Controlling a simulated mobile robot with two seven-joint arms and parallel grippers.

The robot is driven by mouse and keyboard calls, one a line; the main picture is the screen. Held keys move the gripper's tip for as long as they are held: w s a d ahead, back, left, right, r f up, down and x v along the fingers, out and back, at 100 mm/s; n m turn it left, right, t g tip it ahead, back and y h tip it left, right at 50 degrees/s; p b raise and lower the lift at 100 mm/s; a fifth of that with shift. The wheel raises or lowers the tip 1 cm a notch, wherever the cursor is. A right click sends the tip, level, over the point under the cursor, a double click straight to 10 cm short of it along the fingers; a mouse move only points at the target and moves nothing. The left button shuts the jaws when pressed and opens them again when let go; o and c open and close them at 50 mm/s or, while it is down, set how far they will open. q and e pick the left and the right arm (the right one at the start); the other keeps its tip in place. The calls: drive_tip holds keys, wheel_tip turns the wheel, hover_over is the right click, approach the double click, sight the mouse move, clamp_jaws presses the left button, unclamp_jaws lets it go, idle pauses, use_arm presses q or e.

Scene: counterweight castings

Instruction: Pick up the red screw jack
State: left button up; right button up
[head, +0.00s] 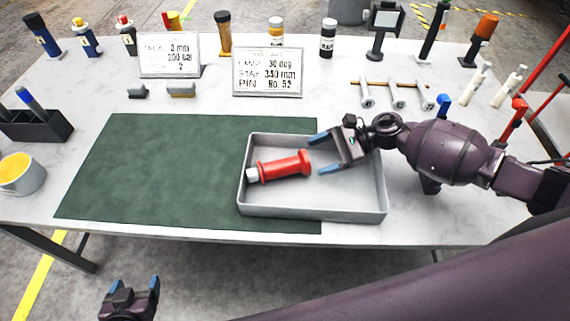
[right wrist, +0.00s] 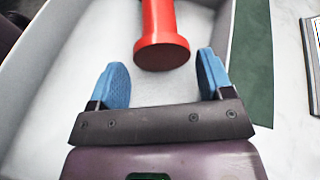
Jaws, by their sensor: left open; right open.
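The red screw jack (head: 284,167) lies on its side in a grey tray (head: 313,215), with its pale tip pointing left in the head view. Its red flanged end also shows in the right wrist view (right wrist: 161,50), ahead of and between the fingers. My right gripper (head: 318,154) is open over the tray, with its blue fingertips just right of the jack's flanged end. The right wrist view shows the right gripper (right wrist: 162,82) empty. My left gripper (head: 129,284) is open and empty, low in front of the table, far from the jack.
A green mat (head: 150,165) lies under the tray's left part. Two sign cards (head: 268,72) stand behind it. A pen holder (head: 35,125) and yellow-filled cup (head: 20,174) stand at left. The mat's left part is clear.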

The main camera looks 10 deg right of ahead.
sight(300, 163)
drive_tip(key=shift+p+x, duration=0.45)
drive_tip(key=shift+x, duration=2.4)
